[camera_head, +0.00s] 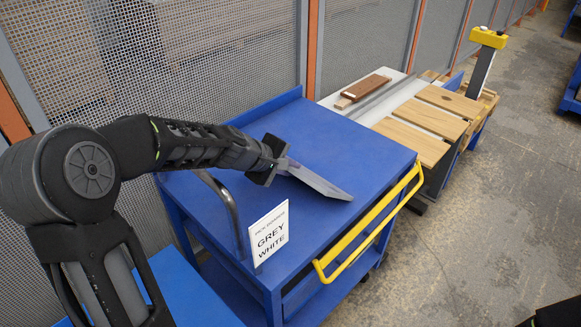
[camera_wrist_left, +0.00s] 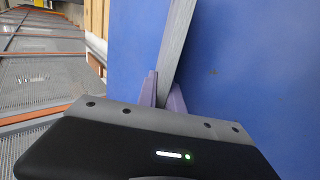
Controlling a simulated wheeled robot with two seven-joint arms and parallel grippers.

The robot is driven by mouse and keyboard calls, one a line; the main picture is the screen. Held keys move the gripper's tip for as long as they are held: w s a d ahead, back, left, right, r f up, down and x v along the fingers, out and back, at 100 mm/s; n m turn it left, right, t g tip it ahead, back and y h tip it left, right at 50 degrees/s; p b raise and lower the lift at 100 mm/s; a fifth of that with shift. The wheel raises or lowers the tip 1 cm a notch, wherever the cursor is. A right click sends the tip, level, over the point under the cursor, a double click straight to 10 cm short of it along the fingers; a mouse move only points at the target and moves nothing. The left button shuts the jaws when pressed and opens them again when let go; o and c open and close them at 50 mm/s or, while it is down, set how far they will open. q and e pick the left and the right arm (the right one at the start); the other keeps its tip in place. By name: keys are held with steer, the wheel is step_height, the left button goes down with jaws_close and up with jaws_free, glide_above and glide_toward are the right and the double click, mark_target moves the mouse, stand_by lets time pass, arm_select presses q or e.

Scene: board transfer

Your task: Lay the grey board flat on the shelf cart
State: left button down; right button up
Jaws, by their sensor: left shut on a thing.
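The grey board (camera_head: 318,181) is a thin plank above the blue top of the shelf cart (camera_head: 335,130). My left gripper (camera_head: 283,163) is shut on its near left end, and the board points away to the right, sloping down in the picture. In the left wrist view the grey board (camera_wrist_left: 176,40) shows narrow, as if edge-on, between the two fingers of my left gripper (camera_wrist_left: 162,92). I cannot tell whether its far end touches the cart top. The cart has a yellow handle (camera_head: 370,225) along its right side. My right gripper is not in view.
A sign reading GREY WHITE (camera_head: 269,233) stands at the cart's near side beside a curved grey bar (camera_head: 222,205). A mesh fence (camera_head: 180,50) runs behind. A bench with wooden boards (camera_head: 425,118) stands beyond the cart. The cart top around the board is clear.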

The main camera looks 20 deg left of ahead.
arm_select(q)
steer(key=c, duration=1.4)
jaws_free()
steer(key=shift+o, duration=0.2)
steer(key=shift+f, duration=0.1)
steer(key=shift+r+p, duration=0.3)
steer(key=shift+p, duration=0.75)
steer(key=g+p, duration=0.1)
steer(key=p, duration=0.5)
steer(key=shift+r, duration=0.1)
steer(key=g+p, duration=0.1)
steer(key=p, duration=0.5)
steer(key=shift+s+y, duration=0.1)
steer(key=shift+y, duration=0.2)
steer(key=p, duration=0.2)
steer(key=shift+d+g+p, duration=0.1)
steer(key=shift+g+p, duration=0.2)
steer(key=shift+g, duration=0.1)
